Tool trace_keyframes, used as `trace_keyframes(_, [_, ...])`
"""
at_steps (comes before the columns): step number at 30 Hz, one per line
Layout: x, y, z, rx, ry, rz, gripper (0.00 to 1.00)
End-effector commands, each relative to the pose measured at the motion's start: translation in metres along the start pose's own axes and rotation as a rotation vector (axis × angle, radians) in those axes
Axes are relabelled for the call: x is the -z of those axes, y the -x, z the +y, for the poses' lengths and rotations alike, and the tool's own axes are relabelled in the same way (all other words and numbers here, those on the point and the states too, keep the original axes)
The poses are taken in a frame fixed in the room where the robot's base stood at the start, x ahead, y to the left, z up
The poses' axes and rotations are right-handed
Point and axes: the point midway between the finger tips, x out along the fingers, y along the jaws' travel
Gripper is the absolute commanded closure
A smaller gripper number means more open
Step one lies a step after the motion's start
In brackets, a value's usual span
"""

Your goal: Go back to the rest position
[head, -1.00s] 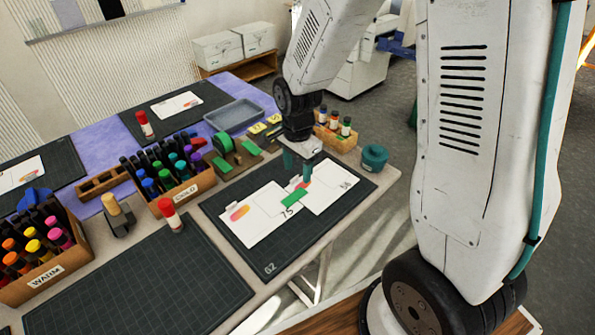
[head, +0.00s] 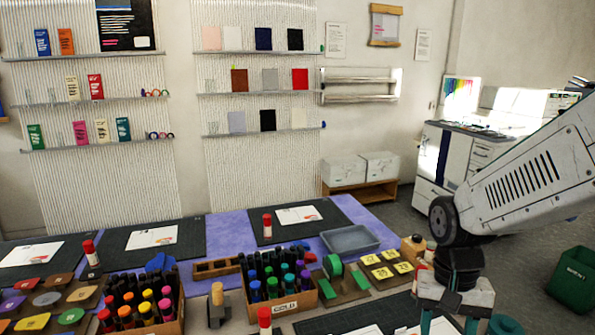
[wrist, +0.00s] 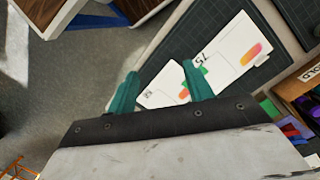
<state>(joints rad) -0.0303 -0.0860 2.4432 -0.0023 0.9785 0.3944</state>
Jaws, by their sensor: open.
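My gripper (head: 449,326) hangs at the lower right of the head view, above the near right part of the table, and its fingertips are partly cut off by the frame. In the wrist view its two green fingers (wrist: 158,85) stand apart with nothing between them. Beneath and beyond the fingers lie white cards with a coloured print (wrist: 240,45) on a dark cutting mat (wrist: 190,22). A small green piece lies on the cards, partly hidden by the right finger.
A green bin (head: 574,280) stands on the floor at right. Open floor (wrist: 75,75) shows left in the wrist view.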

Motion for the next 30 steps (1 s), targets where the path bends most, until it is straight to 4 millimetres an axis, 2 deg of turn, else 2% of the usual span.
trace_keyframes(1, [-0.014, 0.015, 0.007, 0.007, 0.062, 0.017, 0.49])
trace_keyframes(6, [-0.059, 0.050, 0.028, 0.018, 0.261, 0.062, 0.49])
trace_keyframes(13, [-0.107, 0.081, 0.050, 0.036, 0.374, 0.180, 0.49])
trace_keyframes(21, [-0.122, 0.099, 0.057, 0.059, 0.359, 0.299, 0.49])
trace_keyframes(30, [-0.122, 0.100, 0.058, 0.061, 0.357, 0.305, 0.49])
